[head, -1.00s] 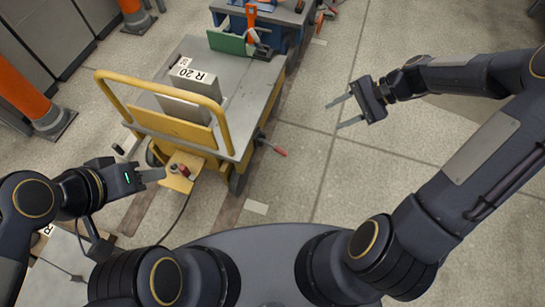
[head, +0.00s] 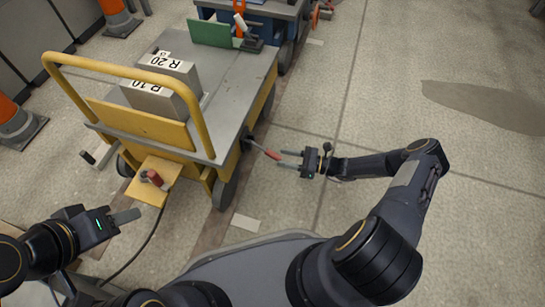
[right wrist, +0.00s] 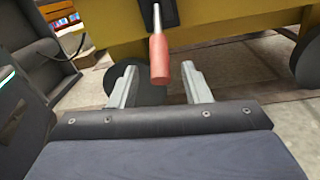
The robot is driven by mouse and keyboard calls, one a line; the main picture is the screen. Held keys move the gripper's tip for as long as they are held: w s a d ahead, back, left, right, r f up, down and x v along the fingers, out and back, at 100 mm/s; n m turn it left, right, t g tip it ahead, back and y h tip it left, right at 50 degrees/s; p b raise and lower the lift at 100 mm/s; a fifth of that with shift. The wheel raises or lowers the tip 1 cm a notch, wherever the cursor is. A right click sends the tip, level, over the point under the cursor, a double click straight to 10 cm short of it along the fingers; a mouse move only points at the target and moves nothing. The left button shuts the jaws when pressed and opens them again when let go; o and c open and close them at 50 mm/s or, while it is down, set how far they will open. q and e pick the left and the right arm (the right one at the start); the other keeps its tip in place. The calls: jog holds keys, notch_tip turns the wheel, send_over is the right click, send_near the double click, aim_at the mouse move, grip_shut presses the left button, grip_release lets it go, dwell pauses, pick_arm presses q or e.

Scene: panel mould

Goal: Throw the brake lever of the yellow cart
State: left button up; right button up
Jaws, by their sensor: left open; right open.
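The yellow cart (head: 225,95) stands left of centre in the head view, with a grey top and a yellow push rail. Its brake lever (head: 266,150) sticks out from the right side and has a red grip; the red grip (right wrist: 159,60) also shows in the right wrist view. My right gripper (head: 288,160) is open, with its fingers pointing at the lever's red end. In the right wrist view the grip lies just beyond and between the fingertips (right wrist: 157,75), not clasped. My left gripper (head: 132,215) is open and empty, below the cart's yellow corner shelf.
Grey blocks labelled R 10 and R 20 (head: 150,97) and a green plate (head: 208,32) sit on the cart. A blue cart (head: 280,20) stands behind. Orange posts (head: 12,115) are at the left. The floor at the right (head: 450,160) is clear.

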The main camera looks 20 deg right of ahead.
aim_at(267, 151)
jog(key=b+x, duration=0.1)
jog(key=x, duration=0.4)
grip_shut()
